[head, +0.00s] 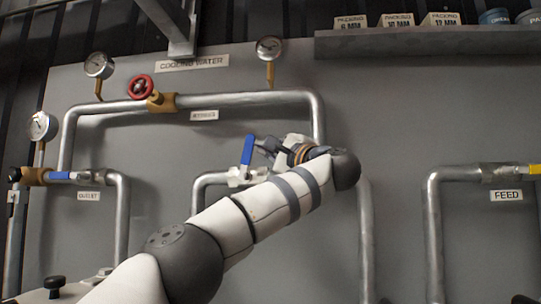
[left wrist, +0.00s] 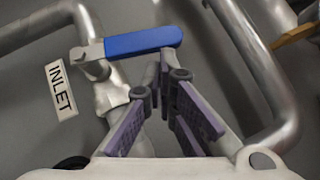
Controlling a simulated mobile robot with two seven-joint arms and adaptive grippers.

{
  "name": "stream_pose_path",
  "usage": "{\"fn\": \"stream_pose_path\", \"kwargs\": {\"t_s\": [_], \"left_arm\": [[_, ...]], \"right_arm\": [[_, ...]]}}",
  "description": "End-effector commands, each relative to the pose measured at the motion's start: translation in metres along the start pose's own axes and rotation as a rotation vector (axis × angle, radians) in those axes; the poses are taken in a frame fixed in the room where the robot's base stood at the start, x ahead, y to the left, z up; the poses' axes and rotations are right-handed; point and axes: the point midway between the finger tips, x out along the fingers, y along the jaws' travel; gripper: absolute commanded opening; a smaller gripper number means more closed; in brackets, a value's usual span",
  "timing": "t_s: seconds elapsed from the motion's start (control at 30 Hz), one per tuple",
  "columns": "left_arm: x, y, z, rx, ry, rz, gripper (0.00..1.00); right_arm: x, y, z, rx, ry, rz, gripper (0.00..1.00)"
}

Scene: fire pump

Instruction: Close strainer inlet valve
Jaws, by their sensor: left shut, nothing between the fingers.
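The strainer inlet valve has a blue lever (head: 248,150) on a silver body (head: 240,178), mid-picture in the head view. The lever stands nearly upright there, crosswise to the short horizontal pipe at its left. In the left wrist view the blue lever (left wrist: 143,42) lies just beyond my fingertips, beside the INLET label (left wrist: 61,90). My left gripper (head: 262,145) is shut and empty, close to the right of the lever; its purple-grey fingers show in the left wrist view (left wrist: 163,78). I cannot tell whether they touch the lever. My arm hides the label in the head view. My right gripper is out of view.
A bypass pipe with a red handwheel (head: 140,87) runs above. The outlet valve's blue lever (head: 62,176) lies level at left. The FEED label (head: 506,195) and a yellow handle (head: 535,169) are at right. A vertical pipe (head: 367,240) stands right of my forearm.

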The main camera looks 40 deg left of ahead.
Motion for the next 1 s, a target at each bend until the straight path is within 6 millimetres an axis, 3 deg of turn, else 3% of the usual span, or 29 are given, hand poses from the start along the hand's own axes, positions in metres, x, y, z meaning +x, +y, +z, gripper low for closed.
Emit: {"fn": "stream_pose_path", "kwargs": {"t_s": [1.0], "left_arm": [[0.0090,-0.0055,0.0088,-0.046,0.000,0.046,0.00]], "right_arm": [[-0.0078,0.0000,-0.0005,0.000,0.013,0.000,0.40]]}}
